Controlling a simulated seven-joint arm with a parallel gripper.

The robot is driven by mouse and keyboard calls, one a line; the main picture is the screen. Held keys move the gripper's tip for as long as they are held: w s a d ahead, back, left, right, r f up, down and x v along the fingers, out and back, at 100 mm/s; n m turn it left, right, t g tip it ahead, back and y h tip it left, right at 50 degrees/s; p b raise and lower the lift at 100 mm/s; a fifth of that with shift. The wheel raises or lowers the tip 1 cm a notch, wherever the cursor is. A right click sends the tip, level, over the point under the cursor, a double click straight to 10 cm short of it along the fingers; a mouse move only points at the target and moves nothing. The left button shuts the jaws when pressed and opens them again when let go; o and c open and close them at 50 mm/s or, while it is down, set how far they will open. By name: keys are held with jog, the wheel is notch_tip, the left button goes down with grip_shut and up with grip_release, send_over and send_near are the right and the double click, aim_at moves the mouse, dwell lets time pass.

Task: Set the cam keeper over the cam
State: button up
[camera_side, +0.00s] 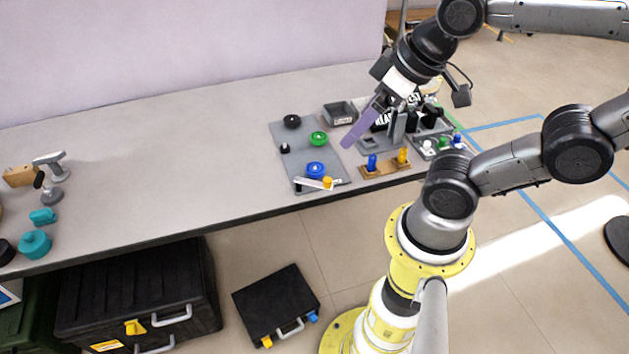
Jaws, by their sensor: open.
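My gripper (411,122) is open above the right end of the bench, over the dark fixtures there. A long purple strip (361,124) slants down-left beside it; I cannot tell what it is attached to. A grey mat (284,130) left of the gripper carries a black round part (292,121), a green round part (318,138), a blue round part (315,169) and a small black piece (285,148). Which of these parts are the cam and the cam keeper I cannot tell at this size. The gripper and strip hide part of the fixtures behind them.
A wooden block holds a blue peg (372,162) and a yellow peg (402,156) near the front edge. A white strip with an orange part (327,183) lies at the mat's front.

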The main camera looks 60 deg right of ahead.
jog(key=c, duration=0.3)
jog(key=w+m, duration=0.1)
jog(key=w+r, duration=0.1)
jog(key=w, duration=0.1)
jog(key=shift+w+d+r+m, duration=0.1)
jog(key=shift+w+d+m, duration=0.1)
jog(key=shift+m, duration=0.2)
jog(key=c, duration=0.3)
jog(key=m+g, duration=0.6)
jog(key=m, duration=0.1)
send_over(327, 180)
notch_tip(327, 180, down, 17)
jog(key=shift+c, duration=0.2)
notch_tip(327, 180, down, 13)
jog(key=shift+d+f, duration=0.1)
grip_shut()
